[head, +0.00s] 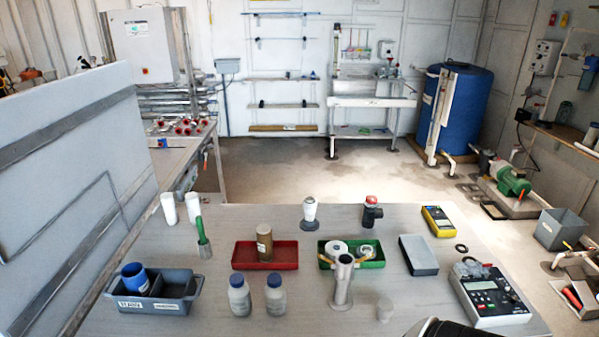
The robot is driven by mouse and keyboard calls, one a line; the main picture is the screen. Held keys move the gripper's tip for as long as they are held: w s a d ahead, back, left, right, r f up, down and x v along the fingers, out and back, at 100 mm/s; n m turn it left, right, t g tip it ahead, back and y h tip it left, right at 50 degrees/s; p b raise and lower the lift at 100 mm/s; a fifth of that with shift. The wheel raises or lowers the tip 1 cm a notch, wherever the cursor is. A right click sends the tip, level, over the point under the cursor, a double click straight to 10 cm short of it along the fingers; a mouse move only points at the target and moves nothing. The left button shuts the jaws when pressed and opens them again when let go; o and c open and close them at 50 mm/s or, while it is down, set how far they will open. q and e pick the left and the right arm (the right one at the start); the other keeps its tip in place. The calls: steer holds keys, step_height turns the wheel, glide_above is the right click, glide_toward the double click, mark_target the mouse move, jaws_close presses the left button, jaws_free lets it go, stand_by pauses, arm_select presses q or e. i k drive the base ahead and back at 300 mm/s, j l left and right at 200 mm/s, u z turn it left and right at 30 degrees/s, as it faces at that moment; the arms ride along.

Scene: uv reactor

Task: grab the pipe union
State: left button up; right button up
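I cannot tell for sure which item is the pipe union. A blue, open-ended cylindrical fitting (134,276) sits tilted in the left compartment of a grey labelled bin (180,306) at the table's front left. A dark fitting with a red top (371,212) stands at the table's back, right of centre. A white fitting with a grey base (309,213) stands to its left. Neither gripper can be made out. A dark rounded shape with a pale edge cuts into the bottom edge, right of centre, and may be part of me.
The grey table (215,322) also holds a red tray (284,266) with a brown cylinder, a green tray (376,263) with tape rolls, two capped bottles (239,297), a metal tube stand (343,284), a grey block (418,255) and meters (489,295). A grey panel (75,150) rises at left.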

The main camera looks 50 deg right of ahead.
mark_target(309, 223)
steer(key=k+j+z, duration=0.1)
steer(key=z, duration=1.6)
steer(key=i+z, duration=0.15)
steer(key=z, duration=0.2)
steer(key=i+j+z, duration=0.1)
steer(key=z, duration=0.25)
steer(key=i+j+z, duration=0.15)
steer(key=z, duration=0.2)
